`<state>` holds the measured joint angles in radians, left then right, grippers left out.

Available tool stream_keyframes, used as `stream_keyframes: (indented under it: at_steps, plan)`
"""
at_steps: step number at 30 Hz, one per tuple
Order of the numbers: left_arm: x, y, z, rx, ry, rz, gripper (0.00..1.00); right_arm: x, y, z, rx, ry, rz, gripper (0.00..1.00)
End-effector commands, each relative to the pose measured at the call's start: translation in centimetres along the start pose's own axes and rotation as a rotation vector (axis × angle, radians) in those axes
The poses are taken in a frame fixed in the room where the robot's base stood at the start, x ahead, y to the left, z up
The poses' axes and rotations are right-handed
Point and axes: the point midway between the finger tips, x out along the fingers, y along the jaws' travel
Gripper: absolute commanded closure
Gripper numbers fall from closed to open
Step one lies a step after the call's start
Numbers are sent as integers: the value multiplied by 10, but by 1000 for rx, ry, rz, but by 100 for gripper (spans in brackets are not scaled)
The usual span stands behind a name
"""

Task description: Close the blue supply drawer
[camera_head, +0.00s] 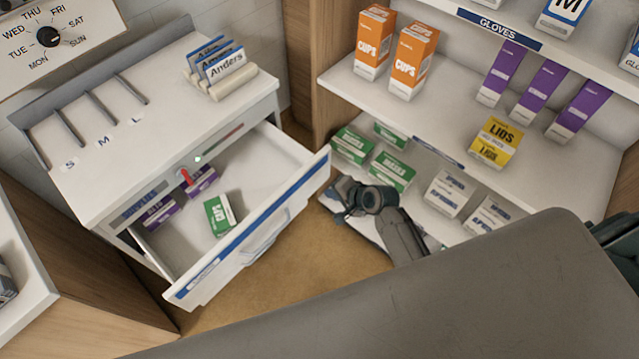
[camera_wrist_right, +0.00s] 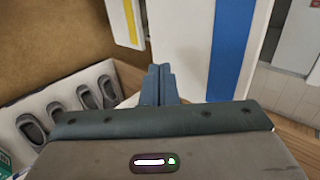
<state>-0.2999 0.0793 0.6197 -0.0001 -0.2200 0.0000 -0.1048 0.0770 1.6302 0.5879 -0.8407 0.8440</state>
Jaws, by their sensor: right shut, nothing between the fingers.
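The blue supply drawer (camera_head: 240,250) stands open from the white cabinet in the head view. It has a white front with a blue stripe and a handle, and several purple and green boxes lie inside. My right gripper (camera_head: 338,190) is just outside the right end of the drawer front, its fingers shut and empty. In the right wrist view the shut fingers (camera_wrist_right: 158,84) point ahead beside a white panel with a blue stripe (camera_wrist_right: 231,45), which looks like the drawer front. I cannot tell whether they touch it. My left gripper is not in view.
Name cards and size slots top the white cabinet (camera_head: 140,140). Right of my gripper, a white shelf unit (camera_head: 450,130) holds orange, purple, yellow and green boxes. Brown floor before the drawer is clear.

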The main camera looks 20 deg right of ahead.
Motion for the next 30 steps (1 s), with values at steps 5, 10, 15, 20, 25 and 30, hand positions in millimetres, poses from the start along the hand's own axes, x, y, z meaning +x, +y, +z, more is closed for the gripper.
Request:
stream_keyframes:
  at_steps: [5, 10, 15, 20, 25, 30]
  plan:
    - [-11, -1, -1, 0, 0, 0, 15, 25, -15, 0, 0, 0, -2, 100]
    - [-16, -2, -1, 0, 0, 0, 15, 39, -24, 0, -1, 0, 1, 100]
    - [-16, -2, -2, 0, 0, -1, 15, 44, -27, 0, -1, 1, 1, 100]
    - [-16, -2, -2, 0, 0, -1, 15, 44, -27, 0, -2, 1, 1, 100]
    - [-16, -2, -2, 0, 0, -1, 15, 44, -27, 0, -2, 1, 1, 100]
    - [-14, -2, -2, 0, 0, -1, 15, 52, -34, 0, -1, 1, -1, 100]
